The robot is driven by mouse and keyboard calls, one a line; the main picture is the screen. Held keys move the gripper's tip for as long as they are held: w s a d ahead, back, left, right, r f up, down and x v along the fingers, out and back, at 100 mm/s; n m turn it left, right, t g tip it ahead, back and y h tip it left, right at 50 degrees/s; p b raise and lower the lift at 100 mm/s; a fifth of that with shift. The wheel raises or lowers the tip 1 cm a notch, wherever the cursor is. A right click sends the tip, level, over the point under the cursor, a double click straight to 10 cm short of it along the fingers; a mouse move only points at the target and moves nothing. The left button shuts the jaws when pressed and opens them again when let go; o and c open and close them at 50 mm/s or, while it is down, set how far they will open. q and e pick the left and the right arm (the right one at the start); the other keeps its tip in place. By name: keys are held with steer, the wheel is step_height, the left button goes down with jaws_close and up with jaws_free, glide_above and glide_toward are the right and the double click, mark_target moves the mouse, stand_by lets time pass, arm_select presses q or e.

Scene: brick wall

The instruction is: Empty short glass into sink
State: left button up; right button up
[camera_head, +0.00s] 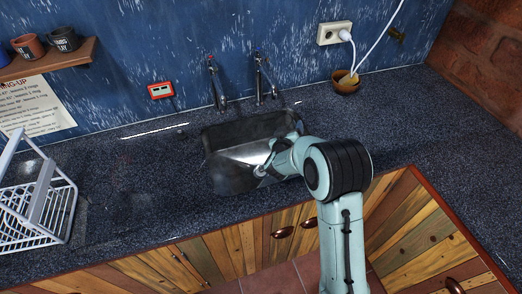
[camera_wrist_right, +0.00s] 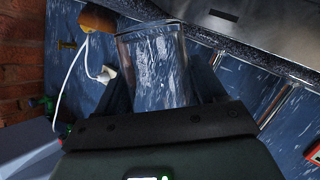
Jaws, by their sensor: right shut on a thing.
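The short glass (camera_wrist_right: 155,62) is clear and see-through. In the right wrist view it sits between the two fingers of my right gripper (camera_wrist_right: 165,92), which is shut on it. That view is turned roughly upside down, and the glass's wider end points toward the counter and sink side. I cannot make out any contents. In the head view my right gripper (camera_head: 265,172) is over the metal sink (camera_head: 225,178), near its right side; the glass is hard to make out there. The sink also shows in the right wrist view (camera_wrist_right: 270,28). My left gripper is out of view.
Two taps (camera_head: 215,85) (camera_head: 262,80) stand behind the sink. A white rack (camera_head: 40,215) stands on the counter at left. A small brown bowl (camera_head: 346,84) sits at the back right under a socket (camera_head: 334,33).

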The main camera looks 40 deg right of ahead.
steer(key=shift+s+d+r+m+y+b, duration=0.25)
steer(key=shift+s+d+r+m+y, duration=0.05)
steer(key=shift+d+r+m, duration=0.2)
steer(key=shift+s+d+r+m+y+b, duration=0.25)
steer(key=shift+d+r+m+y, duration=0.1)
steer(key=shift+m, duration=0.15)
steer(key=m+b, duration=0.1)
steer(key=b, duration=0.1)
steer(key=f+y+b, duration=0.1)
steer(key=b, duration=0.1)
steer(key=shift+s+d+f+m+t, duration=0.2)
steer(key=shift+d+f+m+t, duration=0.05)
steer(key=shift+d+m+t, duration=0.15)
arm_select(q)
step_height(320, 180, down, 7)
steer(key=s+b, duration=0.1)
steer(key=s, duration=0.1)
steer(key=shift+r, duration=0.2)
arm_select(e)
steer(key=shift+d+m+y, duration=0.1)
steer(key=shift+m+y, duration=0.15)
steer(key=shift+m, duration=0.05)
